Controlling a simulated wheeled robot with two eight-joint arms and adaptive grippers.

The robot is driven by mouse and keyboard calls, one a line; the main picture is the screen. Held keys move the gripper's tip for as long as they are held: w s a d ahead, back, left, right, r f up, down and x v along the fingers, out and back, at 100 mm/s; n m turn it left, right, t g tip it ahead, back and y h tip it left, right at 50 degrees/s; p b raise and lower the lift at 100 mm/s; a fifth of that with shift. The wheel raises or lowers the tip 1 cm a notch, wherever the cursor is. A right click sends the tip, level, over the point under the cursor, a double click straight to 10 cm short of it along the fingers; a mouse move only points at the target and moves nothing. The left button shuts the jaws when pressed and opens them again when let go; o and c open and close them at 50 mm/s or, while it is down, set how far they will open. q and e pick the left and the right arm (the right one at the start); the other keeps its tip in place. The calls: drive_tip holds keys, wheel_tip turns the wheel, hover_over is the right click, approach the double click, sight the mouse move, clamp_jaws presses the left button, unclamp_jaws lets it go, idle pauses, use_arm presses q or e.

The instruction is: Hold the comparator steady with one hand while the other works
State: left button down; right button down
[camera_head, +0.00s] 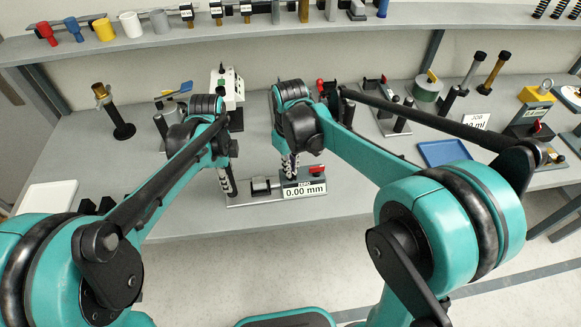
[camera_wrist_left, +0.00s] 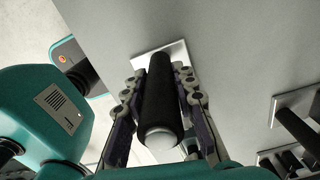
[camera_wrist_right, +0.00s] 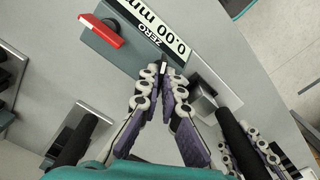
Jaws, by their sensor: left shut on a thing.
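The comparator's grey block (camera_head: 290,186) carries a "0.00 mm" display and a red lever on a flat plate at the bench's front. Its black upright handle (camera_wrist_left: 160,100) is between the left gripper's fingers. My left gripper (camera_head: 228,182) is shut on this handle, left of the block. In the right wrist view the display label (camera_wrist_right: 165,38) reads "ZERO" and "0.00 mm", with the red lever (camera_wrist_right: 101,31) beside it. My right gripper (camera_wrist_right: 162,76) points down at the block by "ZERO", its fingertips brought together. Whether the tips touch the block, I cannot tell.
A blue tray (camera_head: 444,153) lies to the right, near more test fixtures. A white tray (camera_head: 47,198) is at the bench's left. A brass-topped post (camera_head: 112,110) stands at the back left. A shelf (camera_head: 270,24) with several cylinders runs behind.

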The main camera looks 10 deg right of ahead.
idle(0.4)
drive_tip(key=c, duration=1.7)
unclamp_jaws()
wheel_tip(320, 180, up, 12)
drive_tip(key=shift+r, duration=0.1)
idle(0.4)
use_arm(q)
drive_tip(key=c, duration=1.1)
unclamp_jaws()
drive_tip(key=shift+c, duration=0.2)
